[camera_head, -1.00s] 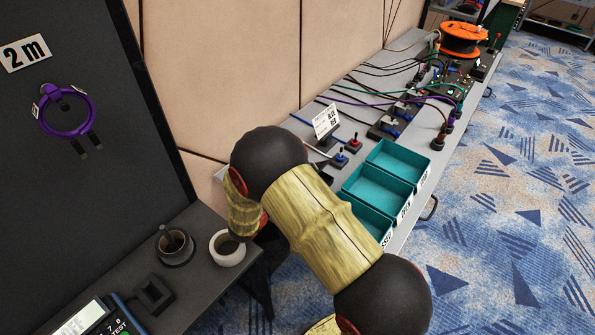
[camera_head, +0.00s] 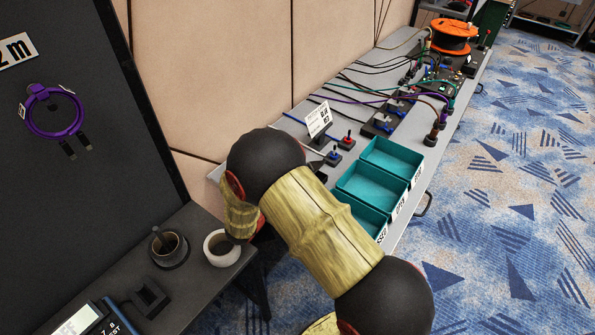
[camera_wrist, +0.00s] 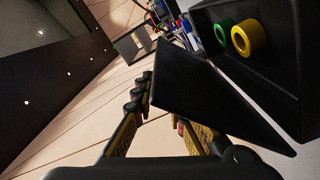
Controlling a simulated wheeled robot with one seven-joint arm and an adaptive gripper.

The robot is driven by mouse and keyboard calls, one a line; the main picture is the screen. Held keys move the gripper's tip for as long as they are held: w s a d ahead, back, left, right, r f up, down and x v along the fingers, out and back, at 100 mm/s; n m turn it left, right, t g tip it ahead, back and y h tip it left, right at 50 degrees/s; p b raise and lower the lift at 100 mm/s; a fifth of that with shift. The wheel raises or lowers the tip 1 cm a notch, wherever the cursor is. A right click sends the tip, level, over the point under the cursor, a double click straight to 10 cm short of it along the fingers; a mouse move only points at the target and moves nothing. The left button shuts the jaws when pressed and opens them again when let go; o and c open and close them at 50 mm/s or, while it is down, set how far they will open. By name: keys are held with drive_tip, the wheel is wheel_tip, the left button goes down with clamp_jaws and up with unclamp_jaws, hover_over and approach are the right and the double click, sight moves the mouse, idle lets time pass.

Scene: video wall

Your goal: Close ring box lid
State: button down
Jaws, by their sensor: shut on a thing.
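The ring box (camera_wrist: 262,58) is in the wrist view at the upper right, a black box seen tilted. A green ring (camera_wrist: 224,31) and a yellow ring (camera_wrist: 249,37) show in it. Its flat black lid (camera_wrist: 203,88) stands open at an angle to the box, in the middle of the view. My gripper (camera_wrist: 163,108) is at the lid's near left edge, its fingers shut on the lid. The lid hides part of one finger, so the exact contact is unclear. In the head view, my arm shows, but I cannot make out the gripper or ring box.
In the head view, a long grey bench holds teal bins (camera_head: 372,186), cables and an orange spool (camera_head: 453,37). A dark desk at lower left holds a white cup (camera_head: 222,248), a dark cup (camera_head: 170,249) and a tester (camera_head: 86,320). Patterned carpet is clear at right.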

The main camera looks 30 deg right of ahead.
drive_tip(key=shift+s+d+f, duration=0.3)
drive_tip(key=shift+s+f, duration=0.05)
drive_tip(key=shift+s, duration=0.25)
drive_tip(key=c, duration=2)
unclamp_jaws()
drive_tip(key=shift+s, duration=0.15)
drive_tip(key=shift+o, duration=0.2)
drive_tip(key=shift+r, duration=0.1)
drive_tip(key=shift+a, duration=0.25)
drive_tip(key=shift+s+a, duration=0.1)
drive_tip(key=shift+a, duration=0.1)
drive_tip(key=shift+b+v, duration=0.3)
drive_tip(key=shift+v, duration=1.4)
drive_tip(key=shift+w+r+b+v, duration=0.1)
drive_tip(key=shift+b+v, duration=0.05)
drive_tip(key=shift+v, duration=1)
drive_tip(key=shift+w+r+b+v, duration=0.1)
drive_tip(key=shift+r+b+v, duration=0.05)
drive_tip(key=shift+v, duration=0.95)
drive_tip(key=shift+a, duration=0.2)
